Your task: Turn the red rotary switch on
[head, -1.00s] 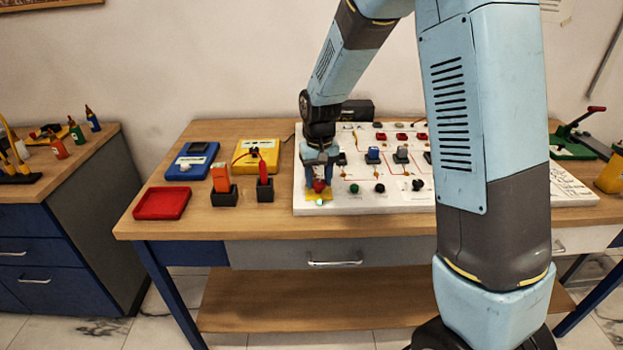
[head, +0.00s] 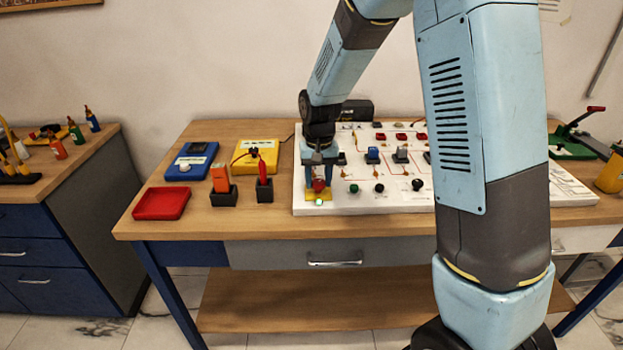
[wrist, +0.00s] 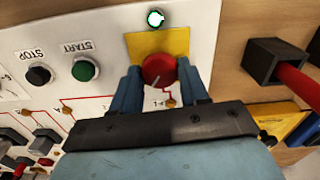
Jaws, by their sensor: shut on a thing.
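The red rotary switch (wrist: 158,69) is a round red knob on a yellow plate (wrist: 178,40) on the white panel. My gripper (wrist: 158,78) has one blue finger on either side of the knob and is shut on it. A small lamp (wrist: 155,18) beside the yellow plate glows white-green. In the head view the red switch (head: 319,185) shows between the fingers of my gripper (head: 319,178) at the panel's front left, with the lit lamp (head: 319,202) in front of it. The knob's pointer mark is too small to read.
A green START button (wrist: 85,69) and a black STOP button (wrist: 39,75) sit beside the switch. A dark holder with a red probe (head: 264,184) stands left of the panel (head: 400,202). A red tray (head: 161,203) lies farther left.

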